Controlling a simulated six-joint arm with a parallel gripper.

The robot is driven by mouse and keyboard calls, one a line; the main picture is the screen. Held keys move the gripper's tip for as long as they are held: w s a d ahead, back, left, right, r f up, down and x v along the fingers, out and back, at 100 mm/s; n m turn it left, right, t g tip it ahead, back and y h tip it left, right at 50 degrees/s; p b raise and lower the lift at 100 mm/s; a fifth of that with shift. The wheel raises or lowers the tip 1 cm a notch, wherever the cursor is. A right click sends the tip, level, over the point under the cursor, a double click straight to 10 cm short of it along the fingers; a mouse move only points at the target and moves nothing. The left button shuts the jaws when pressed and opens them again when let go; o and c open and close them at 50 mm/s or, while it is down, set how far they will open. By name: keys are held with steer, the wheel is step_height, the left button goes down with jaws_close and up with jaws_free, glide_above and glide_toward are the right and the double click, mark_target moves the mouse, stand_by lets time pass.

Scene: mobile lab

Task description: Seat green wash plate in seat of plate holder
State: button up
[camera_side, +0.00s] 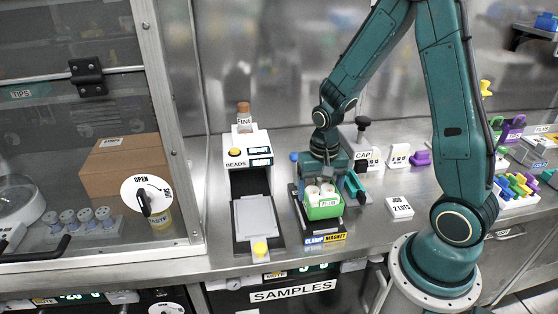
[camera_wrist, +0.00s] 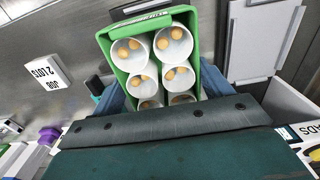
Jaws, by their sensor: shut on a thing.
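The green wash plate (camera_side: 323,208) is a green tray of white cups. In the wrist view the plate (camera_wrist: 108,38) shows several cups, the clearer ones with orange beads in them. My gripper (camera_side: 325,180) points down and is shut on the plate. The plate holder (camera_side: 326,239), labelled CLAMP MAGNET, lies on the bench under the plate, with a teal lever (camera_side: 355,187) at its right. The plate and my gripper hide most of its seat. I cannot tell whether the plate touches the seat or hangs just above it.
A white BEADS station (camera_side: 248,150) with a grey slab (camera_side: 255,218) and yellow knob stands close to the left. A CAP station (camera_side: 365,155) is behind right. A JOB 2 LOTS card (camera_side: 399,208) lies right. The glass cabinet (camera_side: 90,130) bounds the left.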

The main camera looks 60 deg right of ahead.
mark_target(320, 189)
steer(key=shift+f, duration=1.9)
steer(key=shift+f, duration=0.1)
steer(key=o, duration=1)
steer(key=shift+o, duration=0.2)
step_height(320, 189, up, 11)
steer(key=shift+r, duration=0.65)
